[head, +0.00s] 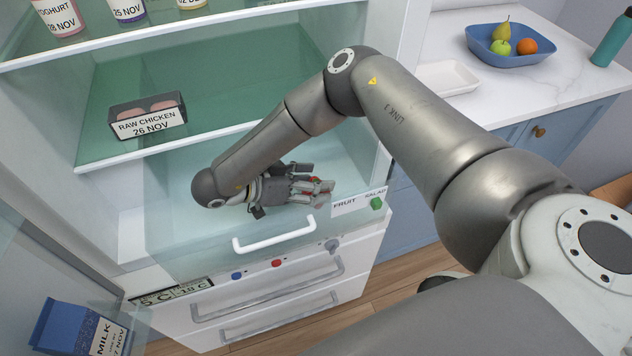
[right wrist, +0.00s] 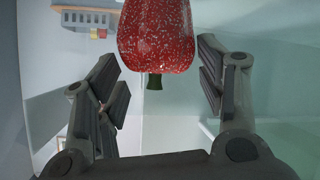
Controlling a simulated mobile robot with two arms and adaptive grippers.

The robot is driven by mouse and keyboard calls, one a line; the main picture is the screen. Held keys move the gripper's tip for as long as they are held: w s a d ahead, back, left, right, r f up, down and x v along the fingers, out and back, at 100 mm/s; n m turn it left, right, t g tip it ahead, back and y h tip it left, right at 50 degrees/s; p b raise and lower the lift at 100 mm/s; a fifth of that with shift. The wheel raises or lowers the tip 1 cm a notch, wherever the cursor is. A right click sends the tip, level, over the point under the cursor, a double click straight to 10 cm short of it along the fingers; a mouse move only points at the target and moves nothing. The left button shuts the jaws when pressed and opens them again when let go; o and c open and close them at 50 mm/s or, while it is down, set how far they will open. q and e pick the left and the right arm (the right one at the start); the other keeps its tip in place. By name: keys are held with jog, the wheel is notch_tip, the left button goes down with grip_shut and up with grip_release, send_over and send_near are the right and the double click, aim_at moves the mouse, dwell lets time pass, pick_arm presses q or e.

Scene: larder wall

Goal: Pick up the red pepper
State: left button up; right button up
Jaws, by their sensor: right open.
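The red pepper (right wrist: 155,35) hangs into the top of the right wrist view, with its green stem toward me. It lies between and just beyond the open fingers of my right gripper (right wrist: 160,88), with a gap on each side. In the head view my right gripper (head: 318,188) is down inside the clear fridge drawer (head: 190,235). Only small bits of red show at its fingertips, as the gripper hides most of the pepper. My left gripper is not in view.
The drawer has a white handle (head: 273,234) and a fruit and salad label (head: 358,203). A raw chicken tray (head: 147,117) sits on the glass shelf above left. A milk carton (head: 78,328) stands in the door at lower left. A blue fruit bowl (head: 509,47) is on the counter.

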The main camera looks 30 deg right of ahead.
jog(key=x, duration=0.4)
jog(key=shift+w+d+f, duration=0.2)
jog(key=shift+w, duration=0.05)
jog(key=shift+a, duration=0.1)
jog(key=shift+c, duration=0.4)
jog(key=c, duration=1)
